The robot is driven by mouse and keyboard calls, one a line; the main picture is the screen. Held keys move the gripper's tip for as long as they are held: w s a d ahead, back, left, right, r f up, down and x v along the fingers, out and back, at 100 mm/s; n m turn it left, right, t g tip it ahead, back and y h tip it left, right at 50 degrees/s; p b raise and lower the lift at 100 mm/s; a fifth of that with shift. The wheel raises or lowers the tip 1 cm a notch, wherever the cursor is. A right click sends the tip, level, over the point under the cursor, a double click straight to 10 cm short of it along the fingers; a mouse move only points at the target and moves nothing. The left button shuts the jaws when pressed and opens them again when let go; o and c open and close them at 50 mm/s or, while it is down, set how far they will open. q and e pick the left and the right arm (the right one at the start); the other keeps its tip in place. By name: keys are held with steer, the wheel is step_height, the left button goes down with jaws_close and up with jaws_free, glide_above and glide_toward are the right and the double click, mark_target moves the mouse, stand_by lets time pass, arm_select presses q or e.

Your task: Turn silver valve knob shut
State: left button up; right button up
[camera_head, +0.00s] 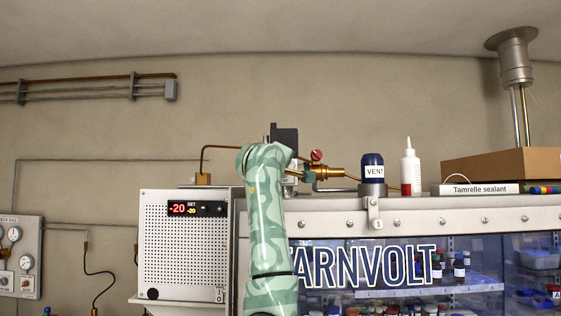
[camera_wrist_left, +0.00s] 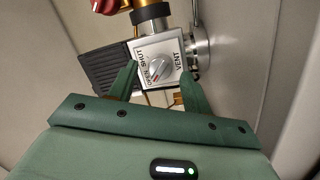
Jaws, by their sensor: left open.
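The silver valve knob (camera_wrist_left: 158,67) sits on a square white plate (camera_wrist_left: 172,48) lettered SHUT, VENT and a word that looks like OPEN, in the left wrist view. The knob's grip bar lies diagonally and carries a small red mark; which word it points to is too small to tell. My left gripper (camera_wrist_left: 159,76) is open, its two green fingers on either side of the knob's lower part, with no clear contact. In the head view my left arm hides the knob, and a bit of the green gripper (camera_head: 310,176) shows beside the brass fitting. My right gripper is out of view.
A brass regulator (camera_head: 327,171) with a red cap is close by. A white controller box (camera_head: 184,245) stands left of my arm.

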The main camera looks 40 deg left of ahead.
arm_select(q)
steer(key=shift+w+a, duration=0.1)
steer(key=shift+w, duration=0.2)
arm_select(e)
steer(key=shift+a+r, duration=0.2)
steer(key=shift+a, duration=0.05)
arm_select(q)
steer(key=shift+f, duration=0.1)
steer(key=c, duration=1)
steer(key=shift+o, duration=0.2)
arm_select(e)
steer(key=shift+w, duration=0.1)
